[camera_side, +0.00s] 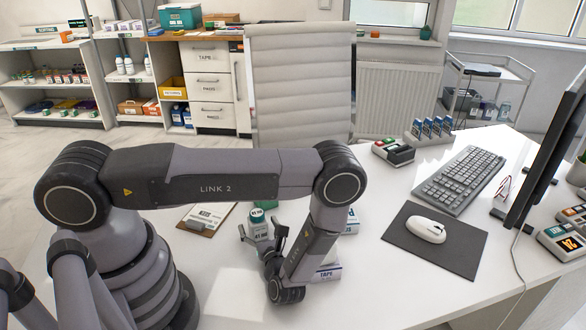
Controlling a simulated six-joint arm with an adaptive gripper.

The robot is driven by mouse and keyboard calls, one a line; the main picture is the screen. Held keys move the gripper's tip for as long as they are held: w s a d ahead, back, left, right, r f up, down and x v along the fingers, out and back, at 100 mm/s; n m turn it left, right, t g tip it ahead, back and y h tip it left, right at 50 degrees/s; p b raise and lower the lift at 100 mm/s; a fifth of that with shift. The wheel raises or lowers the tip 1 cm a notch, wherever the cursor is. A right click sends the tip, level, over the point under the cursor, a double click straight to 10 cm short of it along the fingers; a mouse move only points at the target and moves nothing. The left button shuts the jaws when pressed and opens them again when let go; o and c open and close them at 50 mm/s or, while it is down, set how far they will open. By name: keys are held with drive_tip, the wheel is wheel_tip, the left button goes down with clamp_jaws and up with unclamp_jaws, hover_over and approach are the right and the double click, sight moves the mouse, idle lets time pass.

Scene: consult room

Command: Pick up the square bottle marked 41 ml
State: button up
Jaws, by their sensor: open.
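A small white bottle (258,226) with a green cap stands on the white desk (390,285). Its label seems to read 41, but the print is too small to be sure. My gripper (261,236) is low over the desk, with one finger at the left of the bottle and the other at its right. The fingers are open and the bottle appears between them, not visibly clamped. The bottle's lower part is hidden by my gripper.
A clipboard (205,219) lies left of the bottle. A mouse (427,229) on a dark mat and a keyboard (460,178) lie further right. The front desk area is clear.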

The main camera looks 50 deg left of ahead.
drive_tip(key=shift+x, duration=1)
drive_tip(key=shift+c, duration=0.2)
drive_tip(key=c, duration=1.2)
